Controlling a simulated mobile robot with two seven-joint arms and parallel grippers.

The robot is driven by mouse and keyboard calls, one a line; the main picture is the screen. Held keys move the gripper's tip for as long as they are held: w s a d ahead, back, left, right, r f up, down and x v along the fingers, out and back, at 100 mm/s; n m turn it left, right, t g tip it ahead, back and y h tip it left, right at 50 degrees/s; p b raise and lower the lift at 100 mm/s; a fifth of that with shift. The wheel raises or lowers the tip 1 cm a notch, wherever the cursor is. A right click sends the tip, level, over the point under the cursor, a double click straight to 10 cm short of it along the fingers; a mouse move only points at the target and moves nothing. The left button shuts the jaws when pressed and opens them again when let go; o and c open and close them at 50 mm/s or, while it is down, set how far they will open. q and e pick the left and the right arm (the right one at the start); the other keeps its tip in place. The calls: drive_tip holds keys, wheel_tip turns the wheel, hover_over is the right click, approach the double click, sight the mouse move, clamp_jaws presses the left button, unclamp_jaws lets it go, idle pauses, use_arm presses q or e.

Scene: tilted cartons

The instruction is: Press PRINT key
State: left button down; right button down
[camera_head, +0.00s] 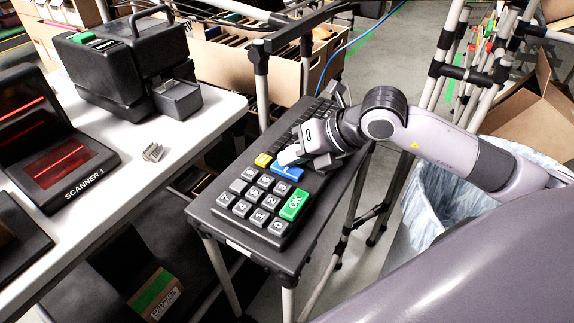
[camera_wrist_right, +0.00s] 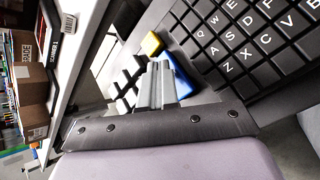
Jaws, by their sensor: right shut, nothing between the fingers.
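A keypad (camera_head: 252,232) with dark numbered keys stands on a narrow grey stand. It has a green OK key (camera_head: 294,206), a blue key (camera_head: 289,173) and a yellow key (camera_head: 263,160); no PRINT lettering is readable on any of them. My right gripper (camera_head: 288,156) is shut and empty, its tips over or at the blue key, partly covering it. In the right wrist view, the shut fingers (camera_wrist_right: 160,72) lie in front of the blue key (camera_wrist_right: 180,82), with the yellow key (camera_wrist_right: 152,44) just past them. I cannot tell whether they touch the blue key. My left gripper is out of view.
A dark letter keyboard (camera_wrist_right: 245,45) lies beside the coloured keys. A white table (camera_head: 130,180) on the left holds a scanner (camera_head: 65,165) and a black printer-like machine (camera_head: 125,65). A lined bin (camera_head: 425,195) stands under my right arm. Metal frame posts rise behind the stand.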

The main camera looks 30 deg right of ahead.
sight(292, 169)
drive_tip(key=shift+r, duration=0.55)
drive_tip(key=shift+r+p, duration=1.85)
drive_tip(key=shift+r, duration=0.7)
drive_tip(key=shift+f, duration=0.1)
